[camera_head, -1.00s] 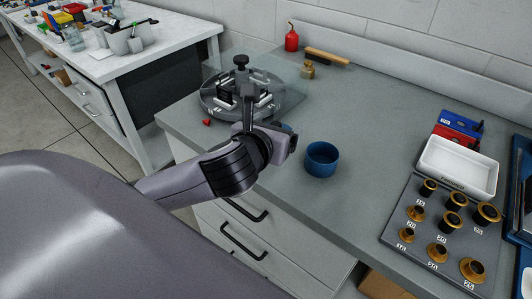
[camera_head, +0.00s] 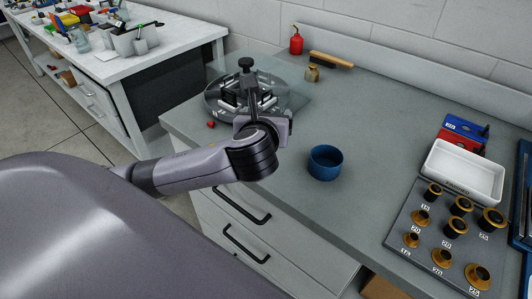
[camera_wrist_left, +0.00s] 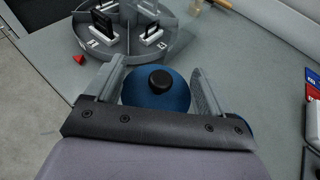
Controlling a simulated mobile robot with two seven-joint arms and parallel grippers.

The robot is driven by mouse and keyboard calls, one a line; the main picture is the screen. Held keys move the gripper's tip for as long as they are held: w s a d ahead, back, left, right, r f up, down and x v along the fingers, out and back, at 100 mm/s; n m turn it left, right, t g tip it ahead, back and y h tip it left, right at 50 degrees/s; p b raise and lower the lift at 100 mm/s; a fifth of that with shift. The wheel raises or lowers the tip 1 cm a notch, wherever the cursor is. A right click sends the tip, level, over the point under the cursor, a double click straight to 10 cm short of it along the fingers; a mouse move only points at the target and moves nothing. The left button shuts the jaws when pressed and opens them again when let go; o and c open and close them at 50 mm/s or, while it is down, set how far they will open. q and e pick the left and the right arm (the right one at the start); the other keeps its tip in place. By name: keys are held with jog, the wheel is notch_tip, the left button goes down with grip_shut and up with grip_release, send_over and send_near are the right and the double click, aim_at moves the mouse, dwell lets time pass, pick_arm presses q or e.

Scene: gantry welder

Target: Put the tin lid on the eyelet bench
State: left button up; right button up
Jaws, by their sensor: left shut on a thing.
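The tin lid (camera_wrist_left: 178,95) is a blue disc with a black knob, between the two fingers of my left gripper (camera_wrist_left: 158,88) in the left wrist view. The gripper is shut on it. In the head view my left gripper (camera_head: 275,125) is over the front left part of the grey eyelet bench (camera_head: 385,130); its fingertips and the lid are hidden there. An open blue tin (camera_head: 325,164) stands on the bench to the right of the gripper. My right gripper does not show.
A white tray (camera_head: 462,172) and a board of brass eyelets (camera_head: 400,232) are at right. The bench middle is clear.

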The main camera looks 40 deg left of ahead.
pick_arm(q)
notch_tip(320, 180, down, 9)
jog(key=shift+f+b, duration=0.2)
jog(key=shift+b, duration=0.55)
jog(key=o, duration=0.9)
jog(key=shift+f, duration=0.1)
jog(key=p+v, duration=0.1)
jog(key=v, duration=1.1)
